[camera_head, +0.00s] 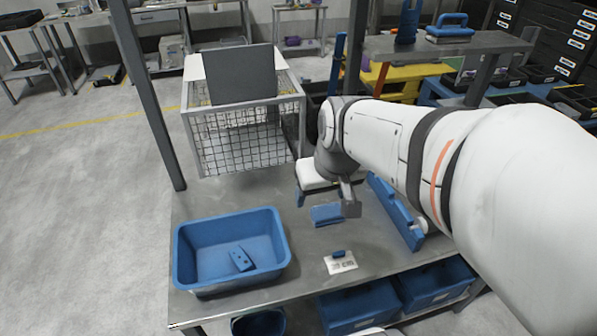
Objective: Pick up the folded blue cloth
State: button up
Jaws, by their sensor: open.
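The folded blue cloth (326,215) appears as a small flat blue piece on the grey metal table (300,262), right of the blue tub. My gripper (326,204) hangs over the table from the white arm with its fingers apart. One finger shows left of the cloth and the other at its right edge. The far side of the cloth is partly hidden by the gripper. I cannot tell how high the fingertips are above the table.
A blue tub (190,279) holding a small blue piece (241,259) stands left. A white card (341,264) with a blue item lies in front. A wire basket (245,138) stands behind; a blue rail (396,212) is right. Blue bins (361,305) sit below.

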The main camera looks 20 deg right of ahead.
aim_at(327, 210)
jog(key=o, duration=0.6)
jog(key=shift+t, duration=0.4)
jog(key=w+d+f+b, duration=0.3)
jog(key=w+f+b, duration=0.1)
jog(key=f, duration=0.3)
jog(key=w+d+f+b, duration=0.3)
jog(key=w+f+b, duration=0.1)
jog(key=f, duration=0.3)
jog(key=w+d+f+b, duration=0.3)
jog(key=w+f+b, duration=0.2)
jog(key=f, duration=0.2)
jog(key=shift+w, duration=0.3)
jog(key=x, duration=0.7)
jog(key=shift+w+d+r+b, duration=0.1)
jog(key=shift+w+b, duration=0.3)
